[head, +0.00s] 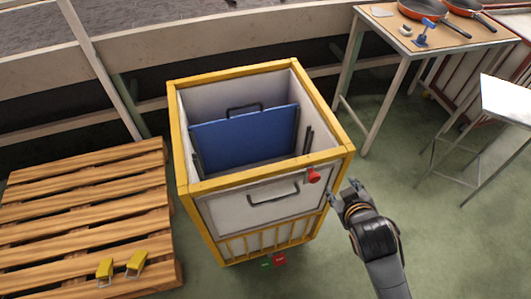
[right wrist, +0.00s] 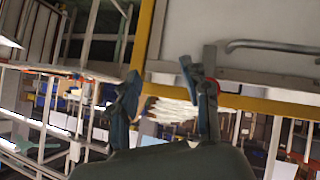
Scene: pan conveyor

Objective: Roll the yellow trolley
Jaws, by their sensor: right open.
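The yellow trolley (head: 254,180) stands upright in the middle of the head view. It is an open-topped box with a yellow frame, white panels and a blue panel (head: 235,138) inside. A dark handle (head: 273,193) is on its front panel, and a red knob (head: 313,175) sits near the front right corner. My right gripper (head: 344,190) is open and empty, just right of that corner. In the right wrist view the gripper's spread fingers (right wrist: 163,72) show close to the trolley's yellow frame (right wrist: 270,105); contact cannot be told. My left gripper is not in view.
A wooden pallet (head: 70,215) with two yellow blocks lies close on the trolley's left. A table (head: 455,33) with orange pans stands at the back right, and a grey stand (head: 505,100) at the far right. A rail runs behind. Green floor is clear at front right.

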